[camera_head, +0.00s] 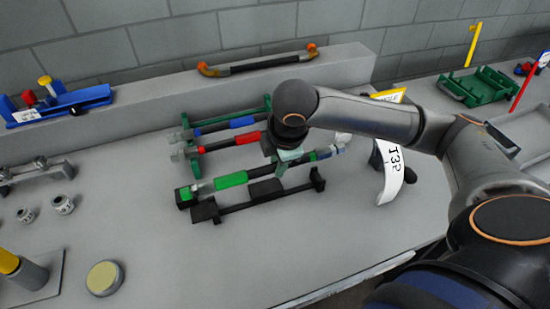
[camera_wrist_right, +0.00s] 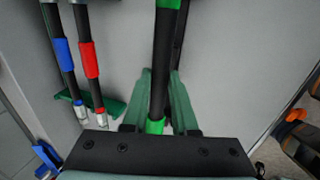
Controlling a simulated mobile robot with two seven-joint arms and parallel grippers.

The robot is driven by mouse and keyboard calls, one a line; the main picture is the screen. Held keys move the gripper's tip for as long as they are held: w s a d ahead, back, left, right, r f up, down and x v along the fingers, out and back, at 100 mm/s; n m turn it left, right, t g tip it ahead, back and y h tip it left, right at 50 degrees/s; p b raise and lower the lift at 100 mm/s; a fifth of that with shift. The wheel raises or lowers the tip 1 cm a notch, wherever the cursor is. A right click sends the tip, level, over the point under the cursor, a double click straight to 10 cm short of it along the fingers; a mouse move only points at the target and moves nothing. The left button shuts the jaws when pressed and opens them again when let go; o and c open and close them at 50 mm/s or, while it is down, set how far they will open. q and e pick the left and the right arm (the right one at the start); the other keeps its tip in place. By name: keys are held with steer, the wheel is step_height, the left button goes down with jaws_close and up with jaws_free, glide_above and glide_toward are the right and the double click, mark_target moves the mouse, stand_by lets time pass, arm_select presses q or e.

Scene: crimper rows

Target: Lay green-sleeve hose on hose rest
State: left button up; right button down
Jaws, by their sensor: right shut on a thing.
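The green-sleeve hose (camera_head: 231,180) is dark with green bands and runs left to right across the bench. My right gripper (camera_head: 288,160) is shut on it right of its long green sleeve. In the right wrist view the hose (camera_wrist_right: 163,60) passes between the green fingers of my right gripper (camera_wrist_right: 164,108). The black hose rest (camera_head: 262,199), a low bar with raised ends, stands just in front of the hose and roughly parallel to it. I cannot tell whether the hose touches it. My left gripper is not in view.
A green rack (camera_head: 268,103) behind holds a blue-sleeve hose (camera_head: 242,122) and a red-sleeve hose (camera_head: 236,140). An orange-ended bar (camera_head: 262,63) lies on the back ledge.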

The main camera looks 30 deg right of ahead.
mark_target(276, 189)
steer(key=shift+d+r+p, duration=0.1)
steer(key=shift+r+p, duration=0.15)
steer(key=shift+p, duration=0.4)
step_height(276, 189, down, 3)
steer(key=shift+r+y+b, duration=0.1)
steer(key=shift+y+b, duration=0.2)
steer(key=shift+b, duration=0.2)
steer(key=shift+f+b, duration=0.4)
steer(key=shift+f, duration=1.6)
steer(key=shift+p, duration=0.65)
steer(key=shift+f+p, duration=0.1)
steer(key=shift+p, duration=0.45)
steer(key=c, duration=0.6)
jaws_free()
steer(key=shift+s+f, duration=0.1)
steer(key=shift+f, duration=0.05)
